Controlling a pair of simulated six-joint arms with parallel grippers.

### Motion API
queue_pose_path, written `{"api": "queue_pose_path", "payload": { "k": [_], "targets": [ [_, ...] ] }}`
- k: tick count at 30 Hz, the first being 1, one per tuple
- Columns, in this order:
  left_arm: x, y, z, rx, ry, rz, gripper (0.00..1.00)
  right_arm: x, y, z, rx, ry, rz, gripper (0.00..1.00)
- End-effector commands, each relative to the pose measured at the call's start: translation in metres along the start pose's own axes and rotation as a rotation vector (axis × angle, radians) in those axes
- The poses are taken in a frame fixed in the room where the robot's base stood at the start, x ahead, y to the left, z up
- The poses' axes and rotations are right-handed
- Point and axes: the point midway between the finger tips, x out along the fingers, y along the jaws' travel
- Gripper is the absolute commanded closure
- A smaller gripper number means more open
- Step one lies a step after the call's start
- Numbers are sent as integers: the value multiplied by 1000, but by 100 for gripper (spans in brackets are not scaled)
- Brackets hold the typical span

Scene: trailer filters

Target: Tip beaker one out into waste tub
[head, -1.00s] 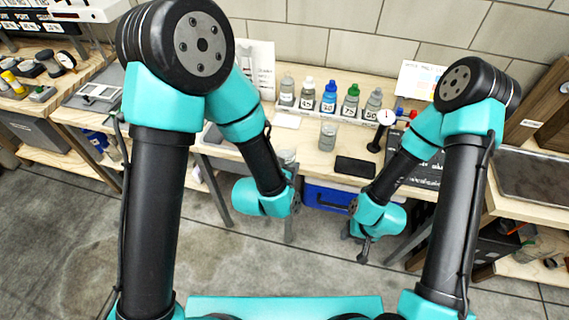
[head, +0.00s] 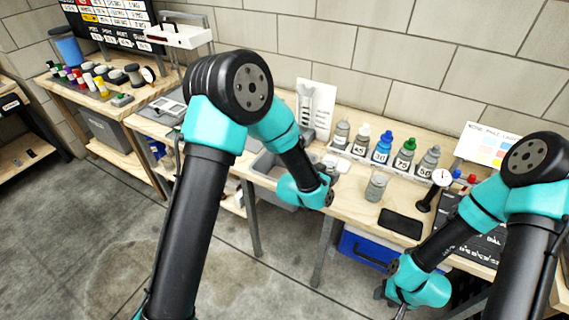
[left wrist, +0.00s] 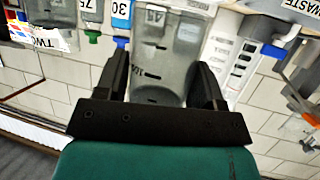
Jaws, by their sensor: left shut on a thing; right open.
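My left gripper (head: 328,180) is shut on a clear beaker (left wrist: 165,60) with dark marks. The beaker also shows in the head view (head: 329,163), partly hidden by the gripper, over the bench. In the left wrist view it sits between both fingers (left wrist: 162,85); I cannot tell what is in it. The grey waste tub (head: 265,168) lies to the left of the gripper, partly hidden by my arm. A WASTE label (left wrist: 297,8) shows at the top right of the left wrist view. My right gripper (head: 398,300) is open and empty, low in front of the bench.
A second beaker (head: 376,187) stands on the bench (head: 345,205). Several numbered bottles (head: 382,148) stand in a row behind it. A black pad (head: 401,223) and a dial stand (head: 432,190) are to the right. A blue bin (head: 365,248) is below.

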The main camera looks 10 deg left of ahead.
Motion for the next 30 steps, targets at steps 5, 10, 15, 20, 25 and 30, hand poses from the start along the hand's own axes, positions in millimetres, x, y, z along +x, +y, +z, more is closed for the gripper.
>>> {"api": "queue_pose_path", "payload": {
  "k": [5, 10, 15, 20, 25, 30],
  "targets": [
    [24, -39, -12, 10, 1, -11, 71, 0, 0, 0, 0, 0, 0, 54],
    [38, -65, -19, 23, -3, -17, 71, 0, 0, 0, 0, 0, 0, 54],
    [42, -76, -22, 29, -6, -19, 71, 0, 0, 0, 0, 0, 0, 54],
    [43, -77, -22, 30, -6, -19, 71, 0, 0, 0, 0, 0, 0, 54],
    [42, -77, -22, 27, -5, -18, 71, 0, 0, 0, 0, 0, 0, 54],
    [42, -79, -23, -4, 4, -6, 71, 0, 0, 0, 0, 0, 0, 54]
  ]
}}
